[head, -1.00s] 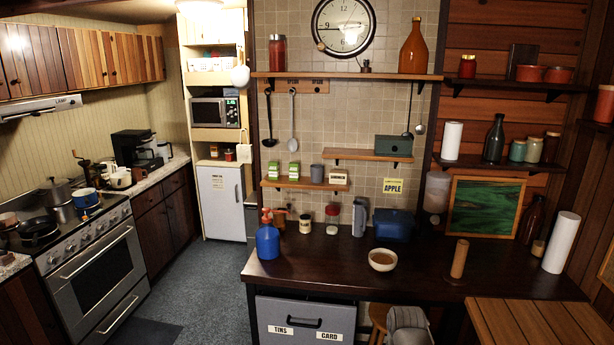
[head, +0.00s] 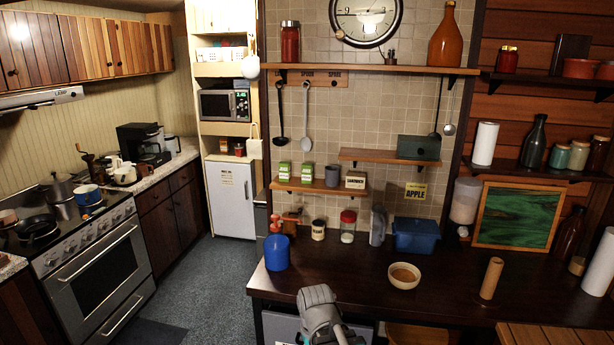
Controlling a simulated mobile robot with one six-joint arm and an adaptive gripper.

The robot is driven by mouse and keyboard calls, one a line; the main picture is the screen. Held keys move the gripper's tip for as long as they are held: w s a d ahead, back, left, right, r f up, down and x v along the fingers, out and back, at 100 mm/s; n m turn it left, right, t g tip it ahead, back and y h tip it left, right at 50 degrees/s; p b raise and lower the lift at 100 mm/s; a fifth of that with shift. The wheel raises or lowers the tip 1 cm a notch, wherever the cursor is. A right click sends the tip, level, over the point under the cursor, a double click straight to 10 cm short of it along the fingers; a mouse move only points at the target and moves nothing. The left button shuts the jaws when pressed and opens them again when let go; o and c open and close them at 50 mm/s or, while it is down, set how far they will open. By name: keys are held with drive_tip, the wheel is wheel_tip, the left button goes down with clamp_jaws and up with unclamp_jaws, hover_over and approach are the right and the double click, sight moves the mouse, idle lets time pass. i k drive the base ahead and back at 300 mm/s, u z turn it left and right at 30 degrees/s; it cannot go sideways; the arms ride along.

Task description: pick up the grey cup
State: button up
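The grey cup (head: 332,175) stands upright on the lower small wooden shelf (head: 318,187) on the tiled wall. It is between two green-and-white boxes (head: 295,172) on its left and a sandwich-labelled box (head: 355,181) on its right. My gripper (head: 320,312) shows as a grey shape at the bottom centre, in front of the dark counter. It is well below and in front of the cup, apart from it. Its fingers cannot be made out, so I cannot tell whether it is open or shut.
On the dark counter (head: 340,275) are a blue bottle (head: 277,252), jars, a tall grey container (head: 378,225), a blue bin (head: 415,236), a bowl (head: 404,275) and a wooden cylinder (head: 491,278). A higher shelf (head: 388,157) holds a green-grey box. Floor (head: 210,280) is clear at left.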

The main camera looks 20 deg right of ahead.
sight(332, 177)
drive_tip(key=i, duration=0.65)
drive_tip(key=z, duration=0.7)
drive_tip(key=i, duration=0.55)
drive_tip(key=z, duration=0.55)
drive_tip(key=k, duration=0.9)
drive_tip(key=z, duration=0.1)
drive_tip(key=i, duration=0.4)
drive_tip(key=z, duration=0.05)
